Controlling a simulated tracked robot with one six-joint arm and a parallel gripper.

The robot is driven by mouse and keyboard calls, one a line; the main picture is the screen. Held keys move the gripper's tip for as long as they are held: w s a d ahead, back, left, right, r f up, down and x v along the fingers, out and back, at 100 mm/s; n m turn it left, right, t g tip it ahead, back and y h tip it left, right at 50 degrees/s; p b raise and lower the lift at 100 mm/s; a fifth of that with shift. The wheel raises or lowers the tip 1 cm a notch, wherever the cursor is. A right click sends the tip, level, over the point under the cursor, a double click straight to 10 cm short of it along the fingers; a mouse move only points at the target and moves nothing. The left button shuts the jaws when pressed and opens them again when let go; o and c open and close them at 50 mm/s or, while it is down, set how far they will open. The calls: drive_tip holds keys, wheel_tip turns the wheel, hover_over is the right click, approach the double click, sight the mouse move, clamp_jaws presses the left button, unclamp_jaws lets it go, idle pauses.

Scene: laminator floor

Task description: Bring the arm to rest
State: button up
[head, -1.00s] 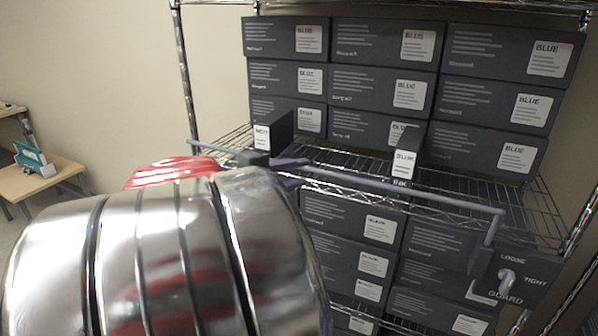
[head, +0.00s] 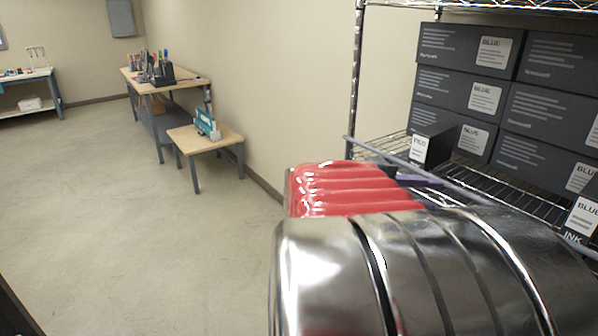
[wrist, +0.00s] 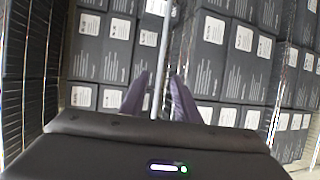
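My arm (head: 400,270), polished silver with a red ribbed section, fills the lower right of the head view and reaches toward a wire shelf. My gripper (wrist: 158,77) shows two purple fingers standing apart in the wrist view, with no box between them. A grey bar (wrist: 162,50) runs through the gap between the fingers in that picture; I cannot tell whether it lies between them or beyond them. In the head view the arm hides most of the gripper; only a bit of purple shows beside the shelf front.
The wire shelf (head: 357,75) holds stacked dark boxes (head: 465,52). A small upright box (head: 432,148) stands near its front edge, behind the grey bar. A low wooden table (head: 205,140) and a longer workbench (head: 165,80) stand along the wall. Open floor lies at left.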

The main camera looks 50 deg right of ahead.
idle(0.3)
drive_tip(key=w+a+f+n+t+y, duration=0.1)
drive_tip(key=a+f+t+y, duration=0.15)
drive_tip(key=f, duration=0.25)
drive_tip(key=w+a+f+t+y, duration=0.1)
drive_tip(key=a+f+y, duration=0.15)
drive_tip(key=f, duration=0.25)
drive_tip(key=w+a+f+n+t+y, duration=0.1)
drive_tip(key=w+a+f+t, duration=0.15)
drive_tip(key=a, duration=0.25)
drive_tip(key=w+a+f+t+y, duration=0.1)
drive_tip(key=w+a+f, duration=0.25)
drive_tip(key=a, duration=0.25)
drive_tip(key=w+a+r+n+t+y, duration=0.1)
drive_tip(key=w+a+n+t+y, duration=0.1)
drive_tip(key=a, duration=1.2)
drive_tip(key=w+a+r+n+t+y, duration=0.2)
drive_tip(key=w+a+t, duration=0.4)
drive_tip(key=a, duration=0.8)
drive_tip(key=shift+w+a+r+n+y, duration=0.15)
drive_tip(key=shift+w+a+n+y, duration=0.2)
drive_tip(key=shift+w+y, duration=0.6)
drive_tip(key=shift+d, duration=0.1)
